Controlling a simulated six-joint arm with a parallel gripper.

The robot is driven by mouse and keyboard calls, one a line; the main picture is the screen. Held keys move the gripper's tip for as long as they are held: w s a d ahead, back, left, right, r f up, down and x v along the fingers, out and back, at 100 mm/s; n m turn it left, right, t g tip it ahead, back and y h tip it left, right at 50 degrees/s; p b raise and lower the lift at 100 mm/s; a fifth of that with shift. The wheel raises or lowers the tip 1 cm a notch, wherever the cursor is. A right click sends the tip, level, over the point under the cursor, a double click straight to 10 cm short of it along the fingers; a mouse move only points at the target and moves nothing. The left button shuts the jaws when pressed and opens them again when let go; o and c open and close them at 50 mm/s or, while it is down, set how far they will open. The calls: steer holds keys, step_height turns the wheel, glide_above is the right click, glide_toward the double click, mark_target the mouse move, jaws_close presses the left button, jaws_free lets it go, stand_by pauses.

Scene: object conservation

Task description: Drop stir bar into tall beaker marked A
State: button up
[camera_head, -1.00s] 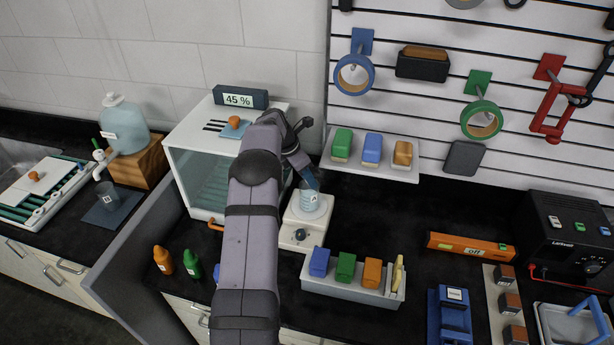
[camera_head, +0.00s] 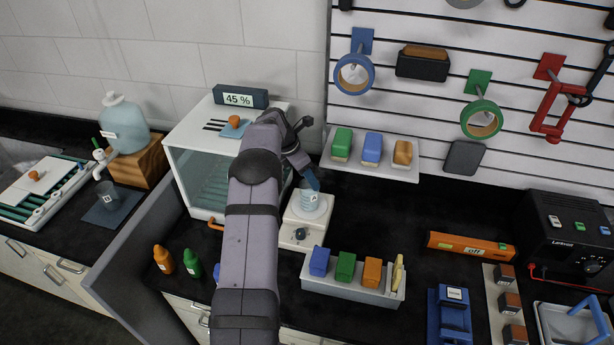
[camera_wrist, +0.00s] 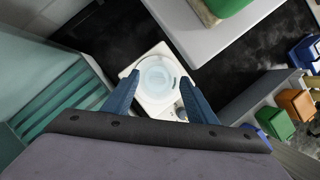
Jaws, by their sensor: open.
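A clear beaker (camera_head: 309,201) with a small label, too small to read surely, stands upright on the white stirrer plate (camera_head: 299,231). In the wrist view, this beaker (camera_wrist: 158,80) is seen from above between my fingers, with pale liquid or glass rings in it. My gripper (camera_head: 313,182) is open, its two blue fingers spread just above the beaker's rim; it also shows in the wrist view (camera_wrist: 160,92). Nothing is held between the fingers. I cannot make out a stir bar in either view. A second labelled beaker (camera_head: 107,196) stands on a dark pad at the far left.
A glass-fronted cabinet (camera_head: 205,175) with a 45 % display stands close left of the stirrer. A rack (camera_head: 345,285) with coloured blocks is in front, and a shelf (camera_head: 375,168) with blocks is behind.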

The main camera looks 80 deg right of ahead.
step_height(320, 180, up, 7)
steer(key=p, duration=0.2)
stand_by(0.4)
